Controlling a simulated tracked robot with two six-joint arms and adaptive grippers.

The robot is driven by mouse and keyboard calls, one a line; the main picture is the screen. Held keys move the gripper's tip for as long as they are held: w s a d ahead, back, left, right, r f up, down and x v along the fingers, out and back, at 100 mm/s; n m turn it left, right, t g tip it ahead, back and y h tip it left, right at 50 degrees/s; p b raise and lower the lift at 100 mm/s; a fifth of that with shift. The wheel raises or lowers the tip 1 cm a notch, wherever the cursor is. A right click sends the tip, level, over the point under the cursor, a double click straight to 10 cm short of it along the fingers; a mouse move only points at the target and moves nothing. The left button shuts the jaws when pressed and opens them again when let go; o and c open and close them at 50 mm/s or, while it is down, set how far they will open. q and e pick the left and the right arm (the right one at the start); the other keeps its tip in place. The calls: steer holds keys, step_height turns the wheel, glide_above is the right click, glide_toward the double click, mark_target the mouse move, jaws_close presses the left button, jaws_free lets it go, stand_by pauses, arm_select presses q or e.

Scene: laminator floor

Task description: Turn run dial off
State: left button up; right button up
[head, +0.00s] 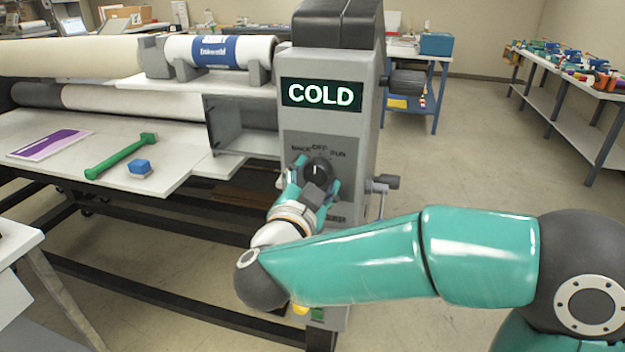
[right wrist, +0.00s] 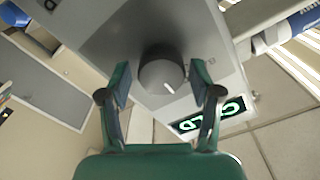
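The run dial (head: 317,171) is a round dark knob on the grey front panel of the laminator, below a display (head: 321,94) reading COLD. Labels that look like BACK, OFF and RUN curve above it. Its white mark looks roughly upright, towards OFF. My right gripper (head: 313,184) is at the dial, one finger on each side. In the right wrist view the dial (right wrist: 162,74) sits just beyond the open fingertips (right wrist: 160,84), with gaps showing at both sides. My left gripper is not in view.
A small crank handle (head: 381,184) sticks out to the right of the panel, and a dark knob (head: 407,83) above it. Open floor lies to the right.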

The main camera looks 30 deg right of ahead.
steer(key=shift+o, duration=0.2)
steer(key=v, duration=1.2)
steer(key=shift+f, duration=0.1)
steer(key=w+a+f+n+t+y+p, duration=0.2)
steer(key=w+a+f+n+t+y, duration=0.15)
steer(key=w+f+n+y, duration=0.6)
step_height(320, 180, down, 17)
steer(key=w+a+n+g+y, duration=0.2)
steer(key=g, duration=0.1)
steer(key=s+a+f+n+g+y+p, duration=0.1)
steer(key=s+f+g+y, duration=0.15)
steer(key=s+f, duration=0.4)
steer(key=s+a+f+n+g+y, duration=0.1)
steer(key=s+f+g, duration=0.2)
steer(key=f, duration=0.6)
steer(key=s+a+f+g+y, duration=0.1)
steer(key=s+f+g, duration=0.2)
steer(key=s, duration=0.3)
steer(key=s+f+n+g+y+p, duration=0.1)
steer(key=s+f+g, duration=0.2)
steer(key=s, duration=0.4)
steer(key=shift+s+a+f+y, duration=0.35)
steer(key=shift+f+y, duration=0.05)
